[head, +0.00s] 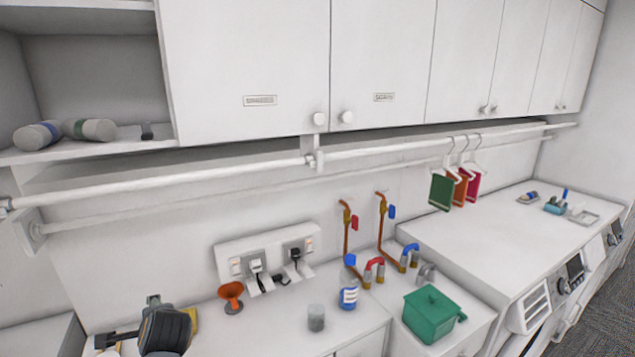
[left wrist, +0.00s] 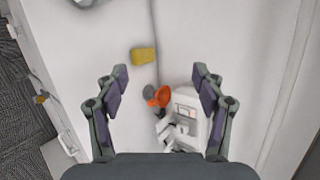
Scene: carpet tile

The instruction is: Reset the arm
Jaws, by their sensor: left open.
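My left gripper (left wrist: 160,80) is open and empty in the left wrist view, its two dark fingers spread wide above the white counter. In the head view, part of my left arm (head: 165,330) shows low at the left, over the counter; its fingertips are hard to make out there. Between and beyond the fingers in the wrist view are a yellow sponge-like block (left wrist: 143,55) and an orange funnel (left wrist: 160,96), both apart from the fingers. My right gripper is in neither view.
A socket panel (head: 265,257) with plugs is on the wall. A bottle (head: 349,290), grey cup (head: 316,318) and green box (head: 432,313) stand to the right. A rail (head: 200,180) with hangers runs below the cabinets (head: 245,60). The far-right machine top (head: 470,235) is mostly clear.

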